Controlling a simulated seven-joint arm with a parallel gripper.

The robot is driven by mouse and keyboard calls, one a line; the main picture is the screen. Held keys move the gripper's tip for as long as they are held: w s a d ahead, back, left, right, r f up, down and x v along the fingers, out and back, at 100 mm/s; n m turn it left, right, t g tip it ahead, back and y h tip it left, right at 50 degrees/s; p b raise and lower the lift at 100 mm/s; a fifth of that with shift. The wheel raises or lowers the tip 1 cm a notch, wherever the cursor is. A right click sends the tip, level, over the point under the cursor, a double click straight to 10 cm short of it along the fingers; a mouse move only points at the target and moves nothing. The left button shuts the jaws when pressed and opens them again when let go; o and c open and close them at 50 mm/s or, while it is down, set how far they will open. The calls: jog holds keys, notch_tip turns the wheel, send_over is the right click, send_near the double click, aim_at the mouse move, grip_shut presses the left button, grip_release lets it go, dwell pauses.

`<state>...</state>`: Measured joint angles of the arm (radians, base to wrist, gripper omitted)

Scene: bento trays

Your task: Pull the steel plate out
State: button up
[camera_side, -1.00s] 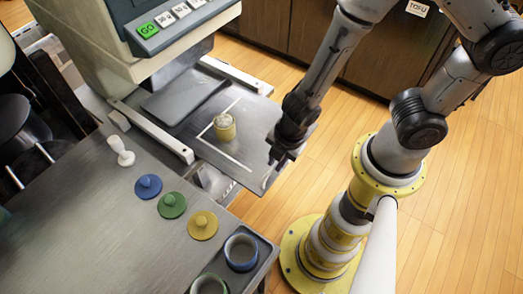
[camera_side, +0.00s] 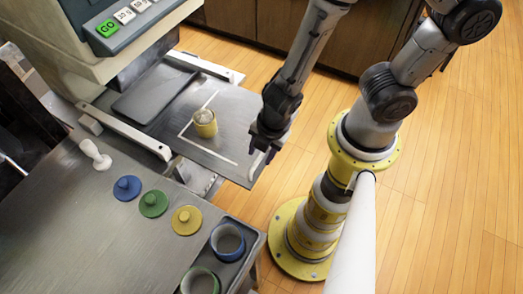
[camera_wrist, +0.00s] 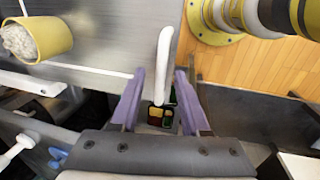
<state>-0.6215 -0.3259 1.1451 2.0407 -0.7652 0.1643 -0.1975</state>
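The steel plate (camera_side: 215,148) lies flat, sticking out from under the machine, with a white line marked on it. Its edge also shows in the wrist view (camera_wrist: 120,45). A yellow cup (camera_side: 205,125) with pale contents stands on it and shows at upper left in the wrist view (camera_wrist: 45,35). My gripper (camera_side: 262,155) is at the plate's outer right edge. In the wrist view its purple fingers (camera_wrist: 159,85) are apart, with a pale curved handle (camera_wrist: 163,65) between them. I see gaps on both sides of the handle. Its join to the plate is unclear.
A dark flat tray (camera_side: 153,92) lies behind the cup. White rails (camera_side: 128,131) flank the plate. On the near table are a white knobbed piece (camera_side: 95,153), blue, green and yellow lids (camera_side: 153,204), and a tray of cups (camera_side: 252,262).

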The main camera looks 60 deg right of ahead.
notch_tip(320, 180, up, 14)
jog(key=s, duration=0.2)
jog(key=shift+s+f, duration=0.25)
jog(key=shift+s, duration=0.15)
dwell(0.5)
jog(key=w+d+r+m+t, duration=0.3)
jog(key=w+d+r+m, duration=0.1)
jog(key=d+r+m, duration=0.3)
jog(key=s+d+r+m, duration=0.5)
jog(key=r+m, duration=0.2)
jog(key=m, duration=0.4)
jog(key=shift+s+r, duration=0.2)
jog(key=shift+s, duration=0.15)
